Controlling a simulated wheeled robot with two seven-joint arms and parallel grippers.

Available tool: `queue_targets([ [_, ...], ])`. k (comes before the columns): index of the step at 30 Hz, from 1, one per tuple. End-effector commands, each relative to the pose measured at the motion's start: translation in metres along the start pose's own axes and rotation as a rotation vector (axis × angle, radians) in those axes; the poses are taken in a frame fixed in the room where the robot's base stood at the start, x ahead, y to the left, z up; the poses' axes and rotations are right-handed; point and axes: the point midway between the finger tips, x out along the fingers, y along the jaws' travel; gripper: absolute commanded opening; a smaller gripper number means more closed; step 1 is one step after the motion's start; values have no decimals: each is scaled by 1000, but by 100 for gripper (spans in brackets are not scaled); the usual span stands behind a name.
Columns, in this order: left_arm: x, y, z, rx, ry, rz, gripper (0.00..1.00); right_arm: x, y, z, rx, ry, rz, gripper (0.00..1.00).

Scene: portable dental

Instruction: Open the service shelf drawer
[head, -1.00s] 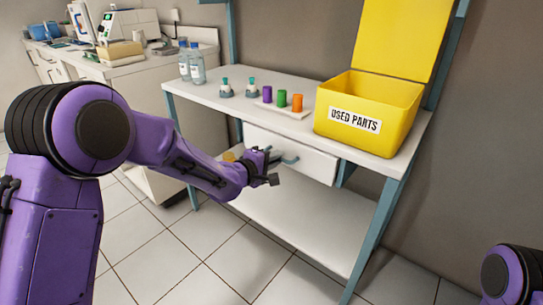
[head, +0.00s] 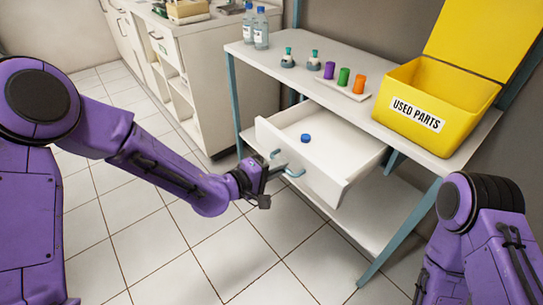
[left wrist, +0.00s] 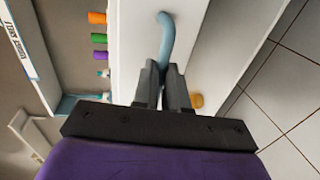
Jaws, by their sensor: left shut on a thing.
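The service shelf drawer (head: 346,185) is white and stands pulled out from under the shelf's top, its inside showing. A small blue cap-like thing (head: 305,138) lies inside it. The drawer's blue curved handle (head: 295,173) is on the front panel; it also shows in the left wrist view (left wrist: 166,32). My left gripper (head: 272,175) is at the handle, its dark fingers (left wrist: 165,72) shut on it. The fingers hide part of the handle. My right arm shows at the lower right, but its gripper is out of view.
The shelf top (head: 275,80) carries two bottles (head: 261,32), two small teal-topped items, a tray with purple, green and orange pieces, and a yellow USED PARTS bin (head: 440,98). A white lower shelf (head: 385,212) lies beneath. Tiled floor is free in front.

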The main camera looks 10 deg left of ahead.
Motion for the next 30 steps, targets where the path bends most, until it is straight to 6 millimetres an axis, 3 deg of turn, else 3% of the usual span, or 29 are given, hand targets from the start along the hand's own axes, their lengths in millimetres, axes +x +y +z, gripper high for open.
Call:
queue_targets([
  [15, -2, 0, 5, 4, -15, 0, 0, -2, 0, -1, 0, 0, 0, 68],
  [16, -2, 0, 5, 4, -14, 0, 22, -2, 0, -1, 0, 0, 0, 68],
  [18, -3, -1, 4, 4, -14, 0, 37, -2, 0, -1, 0, 0, 0, 68],
  [26, -3, 0, 4, 3, -12, 0, 37, -2, 0, -1, 0, 0, 0, 68],
  [30, -19, 1, 3, 1, -10, 0, 37, -4, 0, -2, 0, 0, 0, 68],
])
